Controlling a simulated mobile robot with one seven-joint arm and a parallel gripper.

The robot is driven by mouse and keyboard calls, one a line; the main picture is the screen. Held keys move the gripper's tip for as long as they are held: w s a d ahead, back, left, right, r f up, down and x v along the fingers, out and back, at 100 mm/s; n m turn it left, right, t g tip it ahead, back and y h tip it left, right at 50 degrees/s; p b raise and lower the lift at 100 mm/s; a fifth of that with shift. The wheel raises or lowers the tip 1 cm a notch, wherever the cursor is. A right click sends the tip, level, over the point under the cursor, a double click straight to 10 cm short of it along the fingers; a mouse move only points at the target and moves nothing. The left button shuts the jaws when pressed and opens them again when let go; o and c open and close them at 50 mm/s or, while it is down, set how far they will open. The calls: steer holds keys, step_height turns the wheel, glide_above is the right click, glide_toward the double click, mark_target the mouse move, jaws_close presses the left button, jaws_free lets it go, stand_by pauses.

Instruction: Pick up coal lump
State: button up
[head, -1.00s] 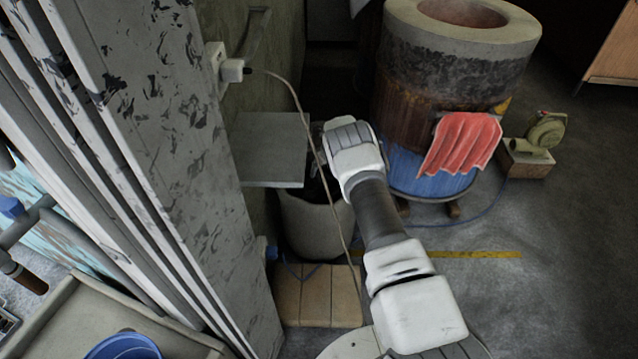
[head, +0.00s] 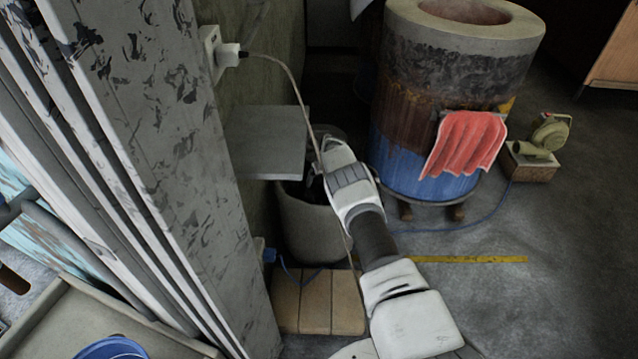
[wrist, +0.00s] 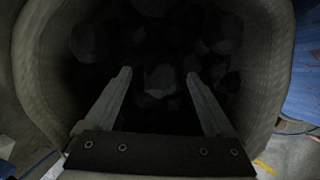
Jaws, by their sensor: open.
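Several dark coal lumps lie in the shadowed bottom of a grey bin. In the wrist view one lump (wrist: 160,80) sits between and beyond the fingertips of my gripper (wrist: 158,78), which is open and empty. The bin's wall (wrist: 270,85) curves around both fingers. Whether the fingers touch any coal cannot be told.
A grey shelf (head: 268,142) juts from the wall above the bin's left side. A cable (head: 296,88) hangs down past it near my arm. The barrel oven (head: 425,110) with a red cloth (head: 465,142) stands to the right.

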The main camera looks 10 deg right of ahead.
jaws_close()
step_height(320, 180, up, 10)
steer(key=p, duration=0.4)
stand_by(0.5)
steer(key=shift+r, duration=0.1)
